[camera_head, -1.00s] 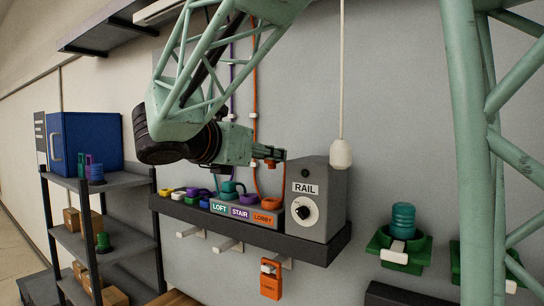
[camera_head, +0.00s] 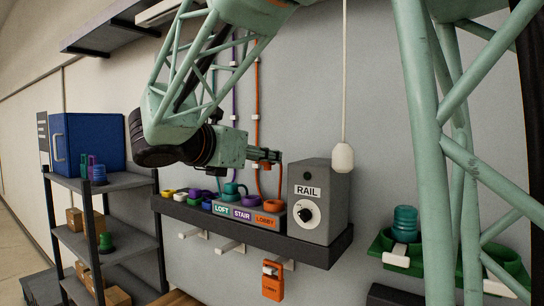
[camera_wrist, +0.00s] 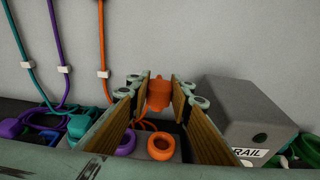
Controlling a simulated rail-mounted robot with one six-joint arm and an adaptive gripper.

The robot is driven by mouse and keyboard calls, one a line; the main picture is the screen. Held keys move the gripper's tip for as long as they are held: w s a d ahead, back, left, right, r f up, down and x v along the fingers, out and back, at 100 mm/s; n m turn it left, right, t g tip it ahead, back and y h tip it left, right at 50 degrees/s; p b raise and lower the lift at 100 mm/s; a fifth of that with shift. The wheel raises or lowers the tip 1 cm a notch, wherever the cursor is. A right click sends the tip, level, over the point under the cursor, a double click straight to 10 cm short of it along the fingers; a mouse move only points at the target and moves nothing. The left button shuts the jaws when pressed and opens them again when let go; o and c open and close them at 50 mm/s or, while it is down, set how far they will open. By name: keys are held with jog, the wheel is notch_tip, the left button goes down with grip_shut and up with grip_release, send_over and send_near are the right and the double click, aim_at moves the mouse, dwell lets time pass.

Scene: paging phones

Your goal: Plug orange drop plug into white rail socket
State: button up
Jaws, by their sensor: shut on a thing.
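My gripper (camera_head: 271,156) is shut on the orange drop plug (camera_wrist: 159,92), holding it above the shelf, left of the grey RAIL box (camera_head: 320,202). In the wrist view the plug sits upright between the fingertips, apart from the orange ring (camera_wrist: 165,147) below. In the head view the plug is hard to make out at the fingertips. A white bulb-shaped piece (camera_head: 343,157) hangs on a white cord above and behind the RAIL box, apart from the gripper. I cannot tell whether it is the white rail socket; its underside is not visible.
The dark wall shelf (camera_head: 333,252) carries the LOFT, STAIR and LOBBY panel (camera_head: 243,214) and several coloured rings. Coloured cords run up the wall; the orange cord (camera_wrist: 101,40) is nearest the gripper. An orange box (camera_head: 272,282) hangs below. A rack (camera_head: 115,184) stands left.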

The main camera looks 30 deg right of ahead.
jog(key=shift+w+a+p, duration=0.7)
jog(key=shift+w+a, duration=0.2)
jog(key=shift+w, duration=1)
jog(key=shift+w+a+p, duration=0.7)
jog(key=shift+w+a, duration=0.25)
jog(key=shift+w, duration=0.95)
jog(key=shift+w+a+p, duration=0.7)
jog(key=shift+w+a, duration=0.2)
jog(key=shift+w, duration=1)
jog(key=w+a, duration=0.5)
jog(key=w, duration=0.7)
jog(key=w+a, duration=0.6)
jog(key=w, duration=0.6)
jog(key=shift+a, duration=0.3)
jog(key=shift+s+f, duration=0.1)
jog(key=shift+s, duration=0.1)
